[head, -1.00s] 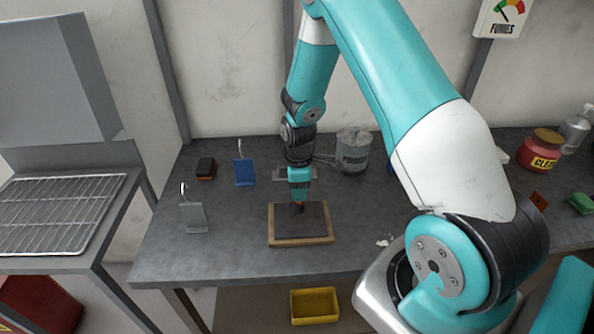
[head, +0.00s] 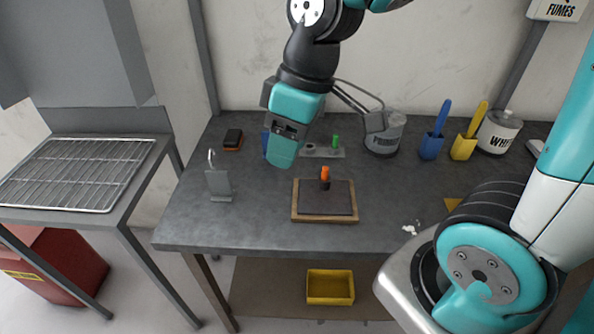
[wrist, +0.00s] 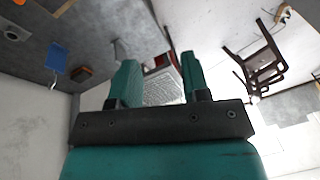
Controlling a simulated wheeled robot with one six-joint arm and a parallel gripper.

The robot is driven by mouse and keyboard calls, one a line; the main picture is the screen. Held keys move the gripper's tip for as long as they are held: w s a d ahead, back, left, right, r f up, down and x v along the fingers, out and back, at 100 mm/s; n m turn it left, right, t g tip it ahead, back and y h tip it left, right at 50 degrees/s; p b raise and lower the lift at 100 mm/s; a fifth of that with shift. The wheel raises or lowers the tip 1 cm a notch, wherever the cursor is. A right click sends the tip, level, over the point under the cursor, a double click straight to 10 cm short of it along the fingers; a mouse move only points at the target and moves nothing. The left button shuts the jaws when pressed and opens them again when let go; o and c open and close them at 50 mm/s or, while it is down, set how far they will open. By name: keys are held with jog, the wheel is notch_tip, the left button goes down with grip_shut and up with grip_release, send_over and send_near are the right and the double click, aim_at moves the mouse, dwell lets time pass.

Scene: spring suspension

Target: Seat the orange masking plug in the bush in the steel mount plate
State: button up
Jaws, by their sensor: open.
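The orange masking plug (head: 325,173) stands upright on the dark pad of a wood-edged board (head: 325,217), its lower part dark. Behind it, the steel mount plate (head: 323,153) lies on the bench, with a ring-shaped bush (head: 310,147) on its left part and a green plug (head: 336,141) on its right part. My gripper (head: 282,150) is raised to the left of the orange plug, apart from it and tilted. In the wrist view my gripper (wrist: 158,75) has its two fingers apart with nothing between them. The orange plug cannot be made out in the wrist view.
A grey bracket with a hook (head: 218,184) and a black-and-orange block (head: 233,138) stand at left. A blue piece (head: 266,142) is partly hidden by my gripper. A grey can (head: 385,137) and blue (head: 432,147) and yellow (head: 464,147) holders stand at right. The bench front is mostly clear.

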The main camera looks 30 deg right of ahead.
jog(key=s+a+r+m+y, duration=0.1)
jog(key=s+a, duration=0.3)
jog(key=s, duration=0.5)
jog(key=shift+a+r+g, duration=0.2)
jog(key=shift+r+g, duration=0.1)
jog(key=shift+r, duration=0.45)
jog(key=shift+f, duration=0.1)
jog(key=shift+f+b, duration=0.9)
jog(key=shift+b, duration=0.1)
